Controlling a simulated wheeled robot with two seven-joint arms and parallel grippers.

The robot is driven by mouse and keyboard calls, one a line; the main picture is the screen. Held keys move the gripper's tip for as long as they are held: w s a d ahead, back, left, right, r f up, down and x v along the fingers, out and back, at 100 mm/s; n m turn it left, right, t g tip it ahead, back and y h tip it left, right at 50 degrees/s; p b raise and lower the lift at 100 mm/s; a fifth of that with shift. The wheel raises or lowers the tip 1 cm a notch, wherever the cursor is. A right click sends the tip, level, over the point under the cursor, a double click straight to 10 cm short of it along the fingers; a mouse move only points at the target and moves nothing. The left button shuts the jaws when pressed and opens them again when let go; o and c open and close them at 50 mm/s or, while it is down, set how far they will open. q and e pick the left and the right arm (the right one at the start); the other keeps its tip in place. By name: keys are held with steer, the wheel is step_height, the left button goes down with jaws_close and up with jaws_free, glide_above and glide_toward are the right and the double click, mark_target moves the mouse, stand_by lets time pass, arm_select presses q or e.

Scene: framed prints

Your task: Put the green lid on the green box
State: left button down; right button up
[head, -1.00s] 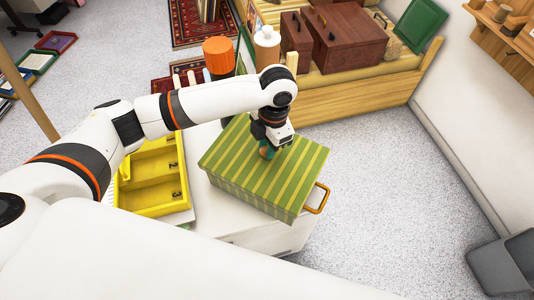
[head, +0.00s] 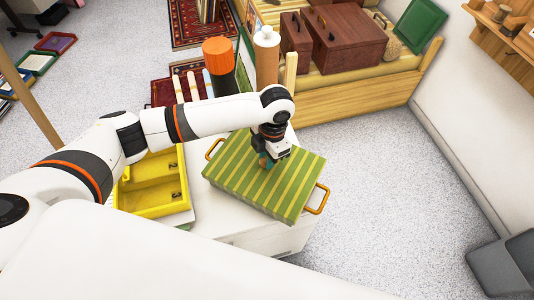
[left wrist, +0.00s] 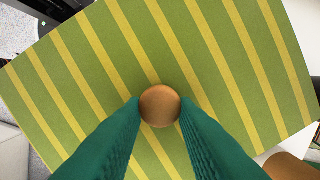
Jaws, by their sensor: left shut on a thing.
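The green lid (head: 291,178) has yellow-green stripes and a round wooden knob (left wrist: 160,106). My left gripper (head: 266,160) is shut on the knob from above; its two green fingers flank the knob in the left wrist view (left wrist: 160,112). The lid lies over the green box, roughly lined up with it, and hides its opening. The box shows mainly by its orange handles (head: 324,203) at both ends and a striped front side. I cannot tell whether the lid is fully seated or slightly above the rim. My right gripper is not in view.
The box stands on a white surface (head: 217,216). A yellow compartment tray (head: 152,200) is to its left. A dark cylinder with an orange cap (head: 217,50) and a white-capped bottle (head: 266,55) stand behind. Open floor lies to the right.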

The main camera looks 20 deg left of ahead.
arm_select(q)
steer(key=c, duration=1.1)
jaws_free()
steer(key=shift+c, duration=0.2)
step_height(320, 180, up, 13)
steer(key=w+d, duration=0.1)
